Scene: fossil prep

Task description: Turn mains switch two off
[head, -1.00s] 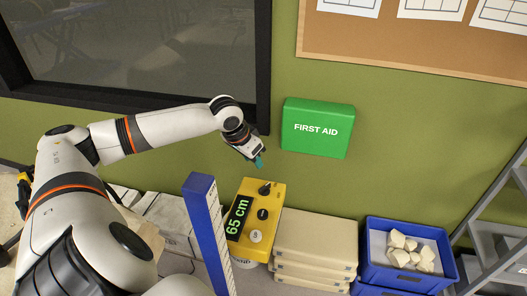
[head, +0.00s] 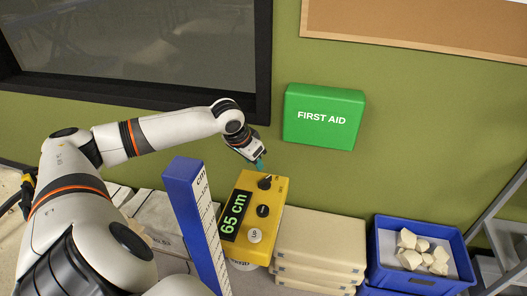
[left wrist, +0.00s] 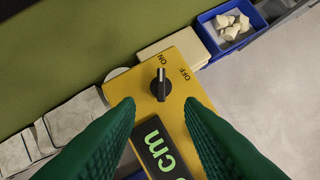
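A yellow box (head: 248,253) with a green "65 cm" display (head: 233,216) stands below the green wall. At its far end is a black rotary switch (head: 265,182), also in the left wrist view (left wrist: 160,85), with ON and OFF printed beside it. Its white mark points towards ON. No number for this switch is readable. A second black knob (head: 263,211) and a pale round knob (head: 255,235) sit nearer on the box. My left gripper (head: 260,165) is just above the rotary switch. In the wrist view its green fingers (left wrist: 161,104) are apart and empty. My right gripper is out of view.
A blue post with a scale (head: 182,215) stands left of the box, close under my left arm. Stacked beige slabs (head: 320,245) and a blue crate of pale pieces (head: 378,255) are to the right. A green first aid box (head: 323,117) hangs behind.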

